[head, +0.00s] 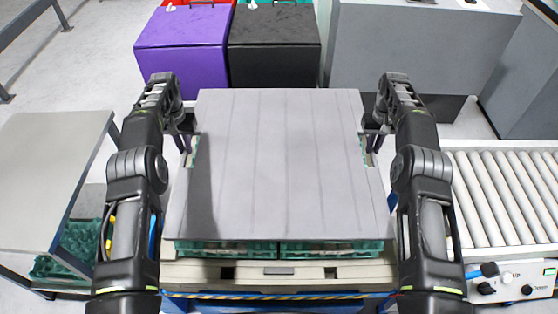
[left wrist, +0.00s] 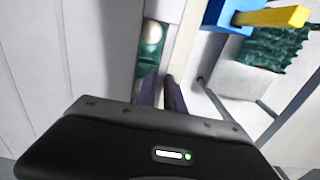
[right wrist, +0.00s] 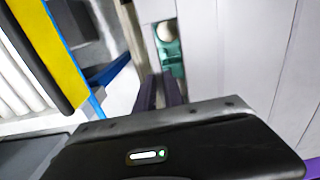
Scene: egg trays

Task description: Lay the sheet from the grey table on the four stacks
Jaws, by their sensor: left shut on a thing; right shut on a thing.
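The sheet (head: 280,160) is a large flat grey panel lying level over the stacks of green egg trays (head: 228,249), hiding most of them. Only the front tray edges show under its near edge; I cannot tell whether it touches them. My left gripper (head: 186,142) is shut on the sheet's left edge, beside an opening through which a green tray and an egg (left wrist: 152,32) show. My right gripper (head: 372,142) is shut on the right edge, beside a similar opening with an egg (right wrist: 165,31). The grey table (head: 50,150) at the left has a bare top.
The stacks stand on a beige pallet (head: 300,275). A roller conveyor (head: 505,195) is at the right. Purple (head: 183,45) and black (head: 273,45) boxes and a grey counter (head: 410,45) stand behind. Green trays (head: 75,245) are under the grey table.

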